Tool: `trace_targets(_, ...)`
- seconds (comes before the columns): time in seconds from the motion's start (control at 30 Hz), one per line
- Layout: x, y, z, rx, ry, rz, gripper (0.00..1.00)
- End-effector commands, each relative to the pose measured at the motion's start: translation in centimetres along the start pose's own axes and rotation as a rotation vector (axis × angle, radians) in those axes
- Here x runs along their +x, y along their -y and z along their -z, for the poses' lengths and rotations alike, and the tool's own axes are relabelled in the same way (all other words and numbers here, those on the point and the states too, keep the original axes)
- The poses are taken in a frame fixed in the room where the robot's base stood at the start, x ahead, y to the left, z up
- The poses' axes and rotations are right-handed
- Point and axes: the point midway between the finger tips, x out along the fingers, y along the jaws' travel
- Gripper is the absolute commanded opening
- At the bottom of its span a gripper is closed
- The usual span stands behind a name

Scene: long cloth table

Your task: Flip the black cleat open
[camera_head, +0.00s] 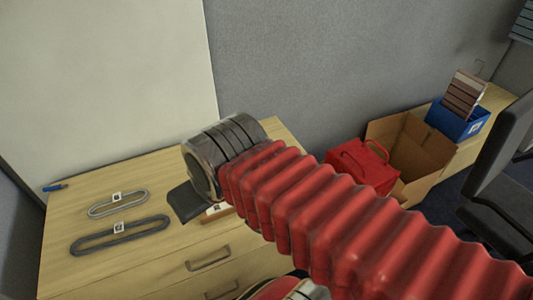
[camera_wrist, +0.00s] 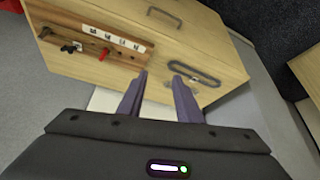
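A brown wooden board (camera_wrist: 65,20) lies on the light wood cabinet top at the upper left of the wrist view. A small black fitting, seemingly the black cleat (camera_wrist: 70,47), sits near its left end; it is too small to tell whether it is open or shut. A red fitting (camera_wrist: 104,54) is to its right on the same board. My gripper (camera_wrist: 160,84) is open and empty, its two fingers spread, apart from the board and to the right of the cleat. In the head view my arm hides most of the board; one end (camera_head: 216,212) shows.
A dark oval loop (camera_head: 118,235) and a lighter oval loop (camera_head: 118,203) lie on the cabinet top (camera_head: 65,215), with a blue object (camera_head: 54,187) behind. A red bag (camera_head: 362,166), an open cardboard box (camera_head: 419,155) and a blue bin (camera_head: 456,122) stand to the right.

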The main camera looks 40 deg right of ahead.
Motion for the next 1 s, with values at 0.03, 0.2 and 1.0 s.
trace_targets(0.03, 0.0, 0.0, 0.0, 0.000, 0.000, 0.000, 0.32)
trace_targets(0.2, 0.0, -0.1, 0.2, 0.003, 0.001, -0.002, 0.32)
trace_targets(1.0, 7.3, -16.7, 7.7, 0.292, 0.072, -0.143, 0.32)
